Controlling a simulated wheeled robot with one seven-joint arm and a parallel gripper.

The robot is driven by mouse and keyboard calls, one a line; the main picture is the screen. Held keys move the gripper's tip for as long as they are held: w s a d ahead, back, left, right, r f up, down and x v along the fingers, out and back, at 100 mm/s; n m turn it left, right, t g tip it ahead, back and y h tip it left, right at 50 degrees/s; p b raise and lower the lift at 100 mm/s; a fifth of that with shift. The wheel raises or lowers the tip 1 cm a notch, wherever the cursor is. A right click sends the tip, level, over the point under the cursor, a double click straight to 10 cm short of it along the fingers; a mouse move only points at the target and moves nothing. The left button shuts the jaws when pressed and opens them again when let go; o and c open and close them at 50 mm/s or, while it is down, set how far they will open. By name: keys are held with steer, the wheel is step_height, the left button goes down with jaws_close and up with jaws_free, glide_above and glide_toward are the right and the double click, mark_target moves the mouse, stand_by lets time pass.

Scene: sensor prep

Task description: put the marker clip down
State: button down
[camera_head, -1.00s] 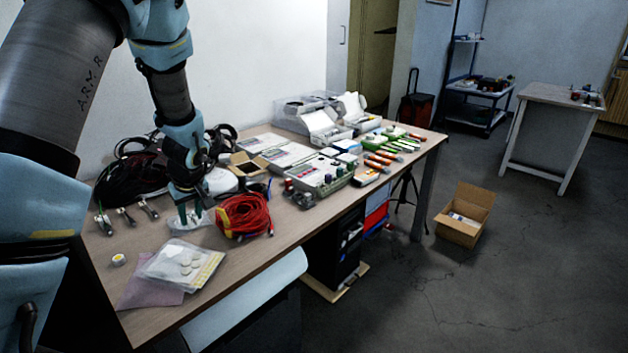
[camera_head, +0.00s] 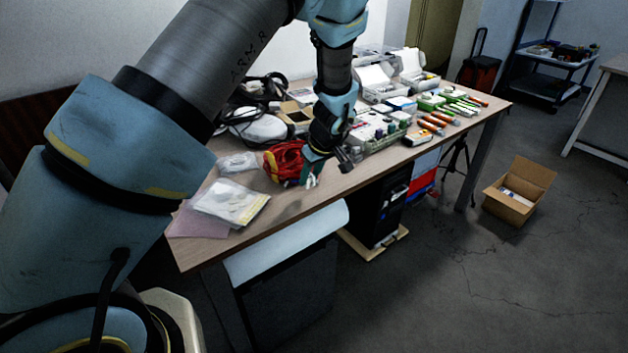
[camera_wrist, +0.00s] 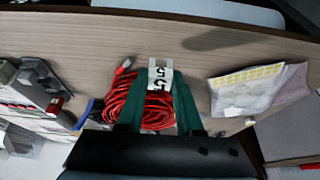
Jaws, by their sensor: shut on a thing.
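The marker clip (camera_wrist: 161,74) is a small white piece with black "5" digits, held between the green fingertips of my gripper (camera_wrist: 158,92) in the wrist view. In the head view my gripper (camera_head: 311,174) points down near the front edge of the table, just right of the red cable coil (camera_head: 284,161). The clip shows there as a small white bit (camera_head: 311,182) at the fingertips. It appears to be above the wooden table (camera_head: 285,205); I cannot tell the exact gap. The gripper's fingers are shut on the clip.
A clear bag with a yellow-edged sheet (camera_head: 233,202) and a pink cloth (camera_head: 195,222) lie left of the coil. Another clear bag (camera_head: 238,162) lies behind. Equipment cases and orange-handled tools (camera_head: 432,125) fill the right. Bare wood lies along the front edge.

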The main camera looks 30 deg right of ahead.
steer(key=shift+f+p, duration=0.4)
steer(key=shift+f, duration=1.5)
steer(key=shift+f, duration=0.2)
steer(key=c, duration=0.6)
jaws_free()
steer(key=shift+o, duration=0.2)
steer(key=shift+r, duration=0.15)
steer(key=b+v, duration=0.2)
steer(key=v, duration=1)
